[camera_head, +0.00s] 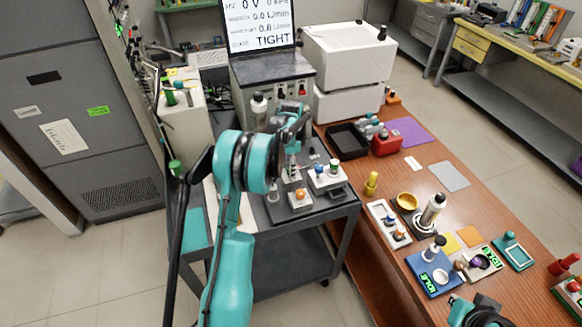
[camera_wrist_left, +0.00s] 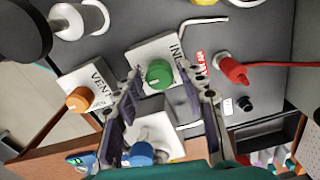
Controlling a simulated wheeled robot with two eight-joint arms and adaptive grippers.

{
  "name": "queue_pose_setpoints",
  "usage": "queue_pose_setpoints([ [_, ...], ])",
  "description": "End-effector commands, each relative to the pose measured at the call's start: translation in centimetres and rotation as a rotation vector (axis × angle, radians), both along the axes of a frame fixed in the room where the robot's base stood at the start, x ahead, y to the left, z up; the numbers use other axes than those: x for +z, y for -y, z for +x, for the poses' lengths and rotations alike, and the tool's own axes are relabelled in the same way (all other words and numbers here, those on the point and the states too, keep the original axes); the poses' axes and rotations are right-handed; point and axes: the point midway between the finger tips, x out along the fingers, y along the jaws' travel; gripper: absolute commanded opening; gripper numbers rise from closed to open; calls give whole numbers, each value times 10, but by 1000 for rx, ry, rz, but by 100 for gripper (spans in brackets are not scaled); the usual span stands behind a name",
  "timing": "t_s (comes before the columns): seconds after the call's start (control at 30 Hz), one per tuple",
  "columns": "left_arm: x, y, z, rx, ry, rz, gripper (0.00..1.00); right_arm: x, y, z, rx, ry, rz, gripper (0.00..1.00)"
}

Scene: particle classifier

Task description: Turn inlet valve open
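The inlet valve is a green round knob (camera_wrist_left: 159,73) on a white plate whose lettering begins "INL" in the left wrist view. My left gripper (camera_wrist_left: 162,115) is open, with its two dark fingers spread on either side of the view; the knob shows between and beyond them, and I see no contact. In the head view my left gripper (camera_head: 292,150) points down over the dark cart top, among the valve blocks. An orange knob (camera_wrist_left: 80,98) on a plate marked "VENT" is to the left. A blue knob (camera_wrist_left: 141,153) is low between the fingers. The right gripper's fingers cannot be made out.
A red fitting (camera_wrist_left: 232,67) with a red cable is right of the inlet valve. The wooden bench (camera_head: 370,260) at right holds a black tray (camera_head: 347,141) and several small items.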

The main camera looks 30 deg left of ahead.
Motion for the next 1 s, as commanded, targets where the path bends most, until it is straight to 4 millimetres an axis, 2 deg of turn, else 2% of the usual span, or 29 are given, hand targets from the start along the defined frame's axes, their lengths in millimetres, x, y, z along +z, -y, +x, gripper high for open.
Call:
queue_pose_setpoints([
  [0.03,0,0,0,0,0,0,22,0,0,0,0,0,0,0],
  [0.1,0,0,0,0,0,0,3,0,0,0,0,0,0,0],
  [0.13,0,0,0,0,0,0,0,0,0,0,0,0,0,0],
  [0.57,0,0,0,63,0,0,0,-1,0,0,0,0,0,0],
  [1.0,0,0,0,412,0,0,0,-3,0,0,0,0,0,0],
])
